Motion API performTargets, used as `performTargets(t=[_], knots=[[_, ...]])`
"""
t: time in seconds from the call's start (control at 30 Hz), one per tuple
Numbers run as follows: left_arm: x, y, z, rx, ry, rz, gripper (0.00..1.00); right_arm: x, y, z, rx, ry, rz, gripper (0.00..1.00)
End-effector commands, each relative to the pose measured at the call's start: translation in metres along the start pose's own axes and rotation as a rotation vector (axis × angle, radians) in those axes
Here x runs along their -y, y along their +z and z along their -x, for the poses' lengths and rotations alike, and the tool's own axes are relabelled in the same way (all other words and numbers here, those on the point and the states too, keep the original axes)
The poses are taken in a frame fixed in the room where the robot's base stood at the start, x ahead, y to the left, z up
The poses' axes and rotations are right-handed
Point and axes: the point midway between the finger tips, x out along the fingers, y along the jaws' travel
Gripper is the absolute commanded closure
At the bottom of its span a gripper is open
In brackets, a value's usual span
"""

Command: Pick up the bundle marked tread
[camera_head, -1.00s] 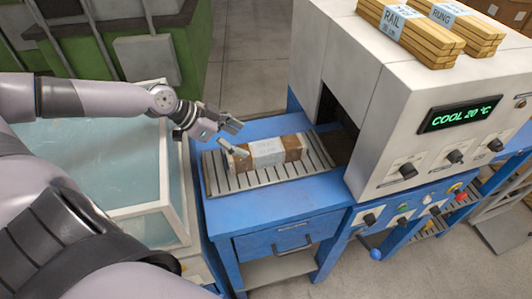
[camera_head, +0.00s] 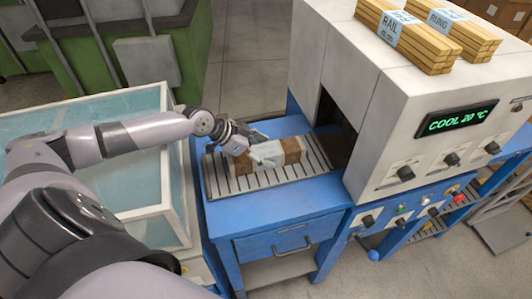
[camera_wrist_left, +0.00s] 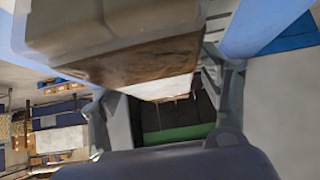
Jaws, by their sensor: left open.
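A brown wooden bundle (camera_head: 292,149) with a pale wrapped label lies on the slatted grey rack of the blue bench, in front of the oven opening. I cannot read its label. My left gripper (camera_head: 262,150) is open at the bundle, over its left and middle part, and hides some of it. In the left wrist view the bundle (camera_wrist_left: 150,62) fills the upper middle, near the open fingers (camera_wrist_left: 165,105). I cannot tell whether the fingers touch it. My right gripper is not in view.
The grey oven (camera_head: 390,110), reading COOL 20 °C, stands right of the rack (camera_head: 222,180). Bundles marked RAIL (camera_head: 405,35) and RUNG (camera_head: 458,28) lie on its top. A pale-rimmed glassy tank (camera_head: 150,212) is at the left, under my left arm. The bench front (camera_head: 270,215) is clear.

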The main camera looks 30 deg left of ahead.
Motion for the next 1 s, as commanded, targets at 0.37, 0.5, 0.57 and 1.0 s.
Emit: performTargets(t=[0.37, 0.5, 0.57, 1.0], knots=[[-0.001, 0.002, -0.015, 0.002, 0.001, 0.001, 0.30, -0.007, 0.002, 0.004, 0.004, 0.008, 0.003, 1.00], [0.000, 0.002, -0.015, 0.002, 0.001, 0.001, 0.37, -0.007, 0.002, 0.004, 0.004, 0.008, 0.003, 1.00], [0.000, 0.002, -0.015, 0.002, 0.001, 0.001, 0.41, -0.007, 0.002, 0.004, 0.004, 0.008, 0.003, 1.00], [0.000, 0.002, -0.015, 0.002, 0.001, 0.001, 0.71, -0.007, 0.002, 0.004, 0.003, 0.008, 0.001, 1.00]])
